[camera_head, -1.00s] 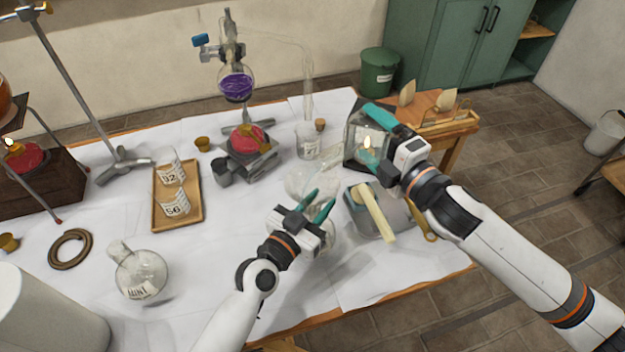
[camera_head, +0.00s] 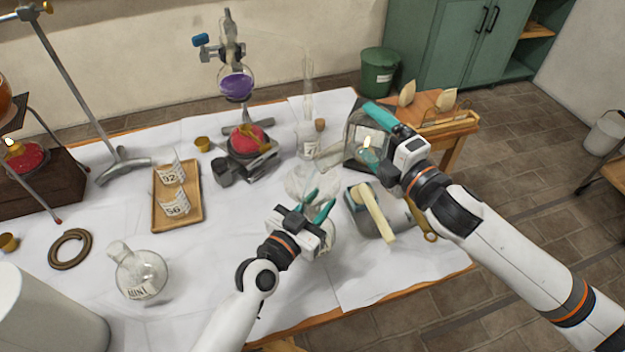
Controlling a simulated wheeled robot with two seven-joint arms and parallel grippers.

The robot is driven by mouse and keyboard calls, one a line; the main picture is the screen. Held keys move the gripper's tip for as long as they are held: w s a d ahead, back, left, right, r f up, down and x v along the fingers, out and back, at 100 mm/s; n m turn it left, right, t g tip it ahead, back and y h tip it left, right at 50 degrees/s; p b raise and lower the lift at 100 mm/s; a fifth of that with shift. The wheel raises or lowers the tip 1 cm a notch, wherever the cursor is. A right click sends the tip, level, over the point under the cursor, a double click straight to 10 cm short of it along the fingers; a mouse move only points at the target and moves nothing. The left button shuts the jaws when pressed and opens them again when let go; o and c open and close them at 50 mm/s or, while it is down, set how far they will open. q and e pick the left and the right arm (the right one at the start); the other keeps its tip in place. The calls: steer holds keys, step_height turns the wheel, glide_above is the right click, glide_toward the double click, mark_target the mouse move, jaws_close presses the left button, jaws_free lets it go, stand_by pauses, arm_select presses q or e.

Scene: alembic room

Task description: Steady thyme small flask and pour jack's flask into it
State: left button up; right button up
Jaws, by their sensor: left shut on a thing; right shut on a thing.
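My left gripper (camera_head: 319,202) is shut on a clear glass flask low over the front middle of the table, probably the thyme small flask (camera_head: 329,238). The gripper hides much of it, and no label is readable. My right gripper (camera_head: 371,137) is shut on another clear glass vessel, apparently jack's flask. Its pale neck (camera_head: 331,156) points left and slightly down, above and behind my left gripper. Its body blends with the glass lantern behind it. I cannot tell whether liquid is flowing. Clear rounded glass (camera_head: 302,181) also shows just behind my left fingers.
A lantern with a lit candle (camera_head: 357,152) stands close behind my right gripper. A grey box with a pale bar (camera_head: 372,212) lies to the right. A mint flask (camera_head: 139,274), a tray of beakers (camera_head: 160,222) and a burner stand (camera_head: 232,175) are on the left.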

mark_target(382, 136)
steer(key=shift+s+a+r+n, duration=0.15)
steer(key=shift+a+r+n, duration=0.05)
steer(key=shift+r+n, duration=0.5)
steer(key=shift+s+a+r+n, duration=0.1)
steer(key=shift+a+r+n, duration=0.1)
steer(key=shift+r+n, duration=0.45)
stand_by(2.7)
steer(key=shift+s+a+r+n, duration=0.1)
steer(key=shift+a+r+n, duration=0.1)
steer(key=shift+r+n, duration=0.2)
steer(key=shift+f, duration=0.1)
